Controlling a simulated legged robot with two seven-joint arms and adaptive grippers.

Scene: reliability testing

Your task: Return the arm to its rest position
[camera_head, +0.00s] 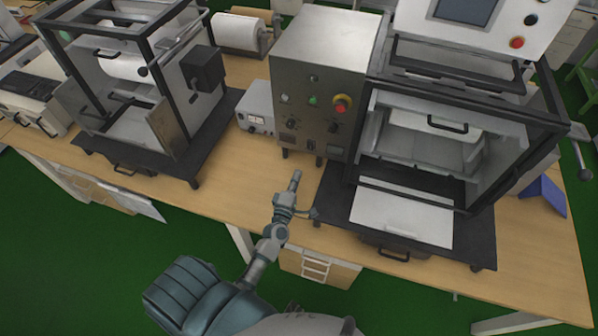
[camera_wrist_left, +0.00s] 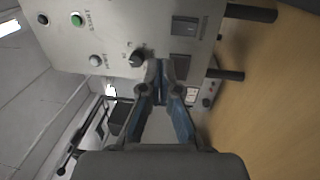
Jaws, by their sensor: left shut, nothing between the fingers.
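My left arm reaches up from the bottom of the head view, over the front edge of the table. My left gripper (camera_head: 295,181) is shut and empty, in front of a grey metal control box (camera_head: 322,75). In the left wrist view the closed fingertips (camera_wrist_left: 161,68) overlap the lower part of the box's front panel (camera_wrist_left: 120,35), near a black knob and dark switches. I cannot tell whether they touch the panel. My right gripper is not in view.
The wooden table (camera_head: 235,205) holds an open-framed machine (camera_head: 150,105) at left, a small meter box (camera_head: 256,108) and a larger test chamber (camera_head: 430,140) with a white plate (camera_head: 403,217) at right. Bare tabletop lies left of my gripper; green floor shows in front.

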